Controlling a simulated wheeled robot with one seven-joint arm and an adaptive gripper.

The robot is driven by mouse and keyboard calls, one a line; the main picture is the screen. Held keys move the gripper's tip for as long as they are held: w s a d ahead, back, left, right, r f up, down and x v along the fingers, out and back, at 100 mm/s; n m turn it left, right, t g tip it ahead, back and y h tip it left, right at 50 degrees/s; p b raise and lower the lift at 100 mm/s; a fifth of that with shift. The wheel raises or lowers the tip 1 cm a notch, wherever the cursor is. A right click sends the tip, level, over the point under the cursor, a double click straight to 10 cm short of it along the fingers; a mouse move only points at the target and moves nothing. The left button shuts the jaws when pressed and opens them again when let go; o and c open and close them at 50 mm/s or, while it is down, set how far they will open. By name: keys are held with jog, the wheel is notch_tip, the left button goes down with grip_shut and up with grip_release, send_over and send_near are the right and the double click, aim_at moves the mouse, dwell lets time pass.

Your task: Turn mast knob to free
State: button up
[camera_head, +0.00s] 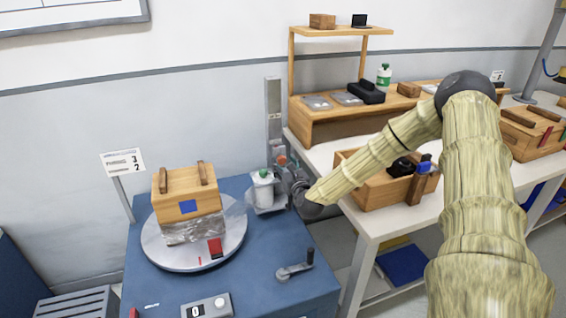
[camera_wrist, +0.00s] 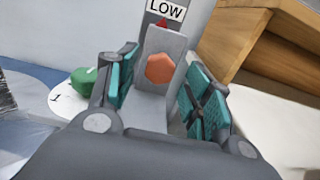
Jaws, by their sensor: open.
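The mast (camera_head: 273,105) is a grey upright column at the back edge of the blue cabinet. Its knob (camera_wrist: 160,69) is orange and six-sided, on a grey plate, and it shows small in the head view (camera_head: 281,160). My gripper (camera_wrist: 163,88) is open and empty, with teal finger pads left and right of the knob in the wrist view. I see gaps between the pads and the knob; how deep the fingers reach is unclear. Above the knob, a red pointer (camera_wrist: 162,23) sits under a "LOW" label (camera_wrist: 166,9).
A white roll with a green top (camera_head: 263,188) stands beside the mast. A turntable (camera_head: 160,256) carries a wooden crate (camera_head: 187,205) with film around its lower part. A crank (camera_head: 294,268) and control box (camera_head: 207,307) are nearer. A white bench (camera_head: 372,217) is at right.

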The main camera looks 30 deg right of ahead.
jog(key=shift+x, duration=0.8)
jog(key=c, duration=1)
